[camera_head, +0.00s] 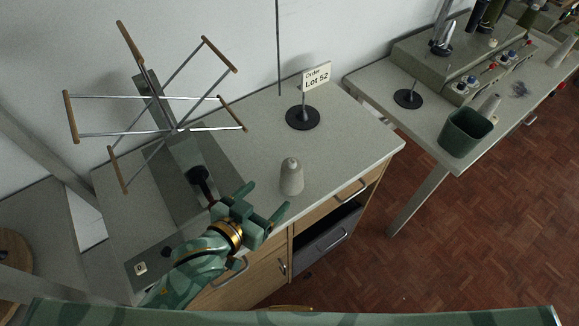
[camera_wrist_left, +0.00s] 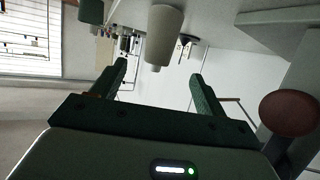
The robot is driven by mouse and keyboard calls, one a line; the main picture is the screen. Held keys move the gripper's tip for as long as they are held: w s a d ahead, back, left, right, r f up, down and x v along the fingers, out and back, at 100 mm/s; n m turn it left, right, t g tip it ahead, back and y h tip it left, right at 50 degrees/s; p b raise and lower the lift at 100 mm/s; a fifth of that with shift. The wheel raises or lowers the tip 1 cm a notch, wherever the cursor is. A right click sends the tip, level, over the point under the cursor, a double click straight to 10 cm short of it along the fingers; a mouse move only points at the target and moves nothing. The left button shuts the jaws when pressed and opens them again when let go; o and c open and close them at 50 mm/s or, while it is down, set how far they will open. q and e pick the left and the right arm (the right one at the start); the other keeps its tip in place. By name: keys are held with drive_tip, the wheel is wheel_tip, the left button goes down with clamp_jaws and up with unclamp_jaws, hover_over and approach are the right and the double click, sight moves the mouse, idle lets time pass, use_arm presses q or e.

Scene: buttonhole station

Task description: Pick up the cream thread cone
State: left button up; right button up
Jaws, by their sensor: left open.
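The cream thread cone (camera_head: 290,178) stands upright on the grey table near its front edge. It looks pale greyish cream. In the left wrist view the cone (camera_wrist_left: 163,38) appears upside down, beyond and roughly between the two fingers. My left gripper (camera_head: 268,199) is open and empty, just in front of the cone on its lower-left side. The fingers point toward the cone, and a gap appears to remain between them and it. The fingers also show in the left wrist view (camera_wrist_left: 159,72). My right gripper is in neither view.
A yarn winder (camera_head: 172,130) with wooden-tipped arms stands left of the cone. Behind the cone is a "Lot 52" sign on a round black base (camera_head: 303,118). A second table at right holds a green bin (camera_head: 466,134). The tabletop right of the cone is clear.

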sight(286, 179)
use_arm(q)
drive_tip(key=b+x, duration=0.1)
drive_tip(key=x, duration=0.3)
drive_tip(key=shift+w+d+f, duration=0.15)
drive_tip(key=shift+w+d, duration=0.05)
drive_tip(key=shift+d, duration=0.05)
drive_tip(key=x, duration=0.3)
drive_tip(key=shift+w+f, duration=0.1)
drive_tip(key=shift+w, duration=0.1)
drive_tip(key=shift+w+d+f+b, duration=0.15)
drive_tip(key=shift+w+d+b, duration=0.2)
drive_tip(key=shift+w, duration=0.15)
drive_tip(key=b+x, duration=0.1)
drive_tip(key=x, duration=0.4)
drive_tip(key=shift+s+r, duration=0.1)
drive_tip(key=shift+r, duration=0.1)
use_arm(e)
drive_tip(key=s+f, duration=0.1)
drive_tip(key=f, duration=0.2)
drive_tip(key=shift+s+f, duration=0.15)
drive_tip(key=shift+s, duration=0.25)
use_arm(q)
drive_tip(key=c, duration=1.1)
